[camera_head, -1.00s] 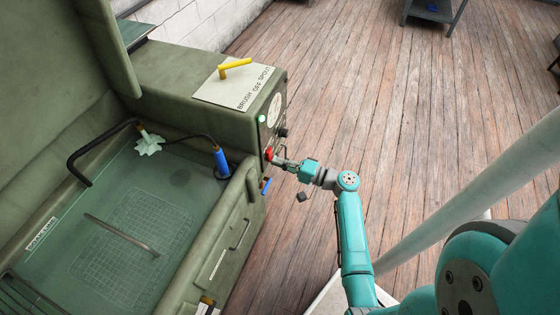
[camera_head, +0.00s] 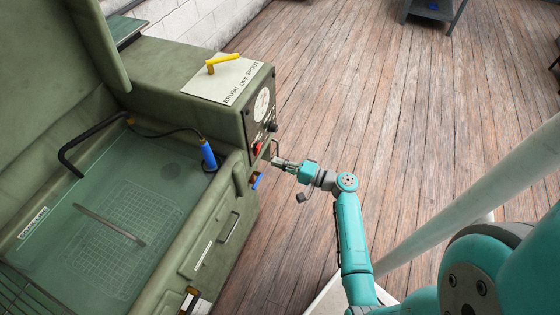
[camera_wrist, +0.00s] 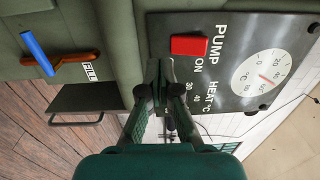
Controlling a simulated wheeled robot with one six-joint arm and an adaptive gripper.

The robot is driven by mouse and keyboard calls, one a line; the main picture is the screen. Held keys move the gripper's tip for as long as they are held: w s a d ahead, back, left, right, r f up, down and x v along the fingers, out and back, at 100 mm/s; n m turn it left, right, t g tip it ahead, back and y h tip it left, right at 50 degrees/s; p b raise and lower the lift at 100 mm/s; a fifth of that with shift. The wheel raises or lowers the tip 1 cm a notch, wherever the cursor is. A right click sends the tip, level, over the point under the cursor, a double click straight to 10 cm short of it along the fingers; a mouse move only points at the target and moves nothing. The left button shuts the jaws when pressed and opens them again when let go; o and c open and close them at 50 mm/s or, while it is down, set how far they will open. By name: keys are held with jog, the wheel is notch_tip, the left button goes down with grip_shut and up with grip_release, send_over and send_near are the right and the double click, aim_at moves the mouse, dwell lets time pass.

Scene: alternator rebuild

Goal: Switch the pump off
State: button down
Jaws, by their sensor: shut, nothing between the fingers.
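The pump switch is a red rocker (camera_wrist: 189,46) on a dark panel beside the words PUMP and ON in the wrist view. In the head view the red switch (camera_head: 258,148) is on the washer's right end face. No green lamp glows there, and no flow shows at the spout end. My gripper (camera_head: 275,162) is shut and empty, just right of the panel and apart from the switch. In the wrist view my gripper's fingertips (camera_wrist: 157,66) are together, below and left of the switch.
The green parts washer (camera_head: 218,118) has a yellow lever (camera_head: 222,64) on top, a blue brush handle (camera_head: 208,154) in its basin and a blue-handled valve (camera_wrist: 38,53) near my gripper. A dial gauge (camera_wrist: 261,72) is on the panel. The wooden floor (camera_head: 380,90) is largely clear.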

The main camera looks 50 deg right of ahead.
jog(key=f+v, duration=0.2)
jog(key=v, duration=0.7)
jog(key=shift+f, duration=0.1)
dwell(0.5)
jog(key=s+a+f+g+h, duration=0.25)
jog(key=a+f, duration=0.25)
jog(key=a, duration=0.3)
jog(key=s+a+f+g+h, duration=0.1)
jog(key=s+a+f+g, duration=0.3)
jog(key=a, duration=0.5)
jog(key=s+a+n+h, duration=0.3)
jog(key=s+a+n, duration=0.1)
jog(key=s, duration=0.5)
jog(key=s+a+r+n+t, duration=0.1)
jog(key=s+r+n, duration=0.2)
jog(key=r, duration=0.5)
jog(key=s+a+r+n+t, duration=0.1)
jog(key=s+r+n+t, duration=0.1)
jog(key=r, duration=0.6)
jog(key=s+a+r+n+t, duration=0.1)
jog(key=s+r+n, duration=0.3)
jog(key=r, duration=0.4)
jog(key=shift+r+n, duration=0.15)
jog(key=shift+n, duration=0.35)
jog(key=shift+s, duration=0.1)
